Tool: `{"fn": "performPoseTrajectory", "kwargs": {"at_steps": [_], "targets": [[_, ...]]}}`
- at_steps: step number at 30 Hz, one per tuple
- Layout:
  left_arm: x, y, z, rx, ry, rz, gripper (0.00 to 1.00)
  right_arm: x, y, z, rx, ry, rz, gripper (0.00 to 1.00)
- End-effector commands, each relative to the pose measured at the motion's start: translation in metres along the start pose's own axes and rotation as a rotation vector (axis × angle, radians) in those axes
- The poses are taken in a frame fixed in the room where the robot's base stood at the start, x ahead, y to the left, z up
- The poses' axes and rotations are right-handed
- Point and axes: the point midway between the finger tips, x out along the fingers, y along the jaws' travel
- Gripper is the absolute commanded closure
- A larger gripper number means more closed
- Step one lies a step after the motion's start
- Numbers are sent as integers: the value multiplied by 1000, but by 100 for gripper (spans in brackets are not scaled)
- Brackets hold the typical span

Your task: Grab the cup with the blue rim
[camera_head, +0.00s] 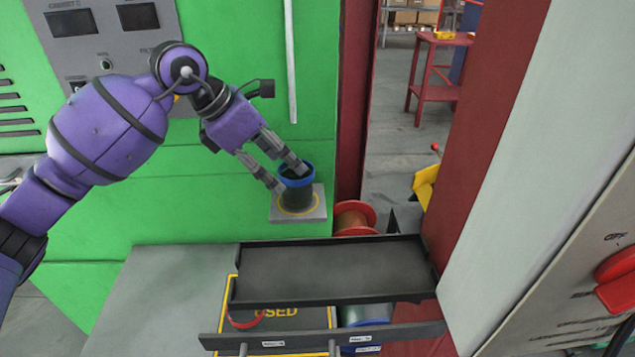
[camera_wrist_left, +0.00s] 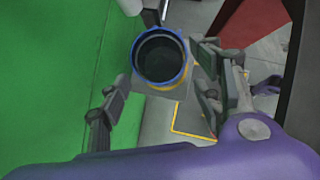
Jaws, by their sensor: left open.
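The cup with the blue rim (camera_head: 298,195) stands upright on a small grey shelf (camera_head: 314,212) with a yellow ring, fixed to the green cabinet. It is dark grey below the rim. In the left wrist view the blue-rimmed cup (camera_wrist_left: 160,57) is seen from above and looks empty inside. My left gripper (camera_head: 285,177) is open at the cup, one finger on each side in the picture. In the left wrist view my left gripper (camera_wrist_left: 160,105) has its fingers spread, with the cup beyond and between them. I cannot tell whether a finger touches it.
A dark tray (camera_head: 335,272) lies in front of the shelf, above a surface marked USED with a red ring (camera_head: 244,318). A red spool (camera_head: 355,217) sits behind the tray. The green cabinet (camera_head: 235,190) stands close behind the arm. A dark red post (camera_head: 353,100) rises right of the cup.

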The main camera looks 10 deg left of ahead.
Motion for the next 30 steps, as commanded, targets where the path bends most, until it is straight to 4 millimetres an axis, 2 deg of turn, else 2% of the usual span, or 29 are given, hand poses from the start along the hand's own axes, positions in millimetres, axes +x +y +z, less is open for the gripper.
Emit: {"fn": "performPoseTrajectory", "kwargs": {"at_steps": [5,20,28,30], "targets": [[9,1,0,2,5,5,40,0,-2,-2,7,2,-1,100],[72,-1,-2,1,2,4,40,-6,-9,-7,19,0,-9,100],[77,0,-2,2,4,7,40,-6,-7,-5,10,-5,-10,100],[76,0,-2,2,4,6,48,-6,-6,-4,8,-5,-10,100]]}}
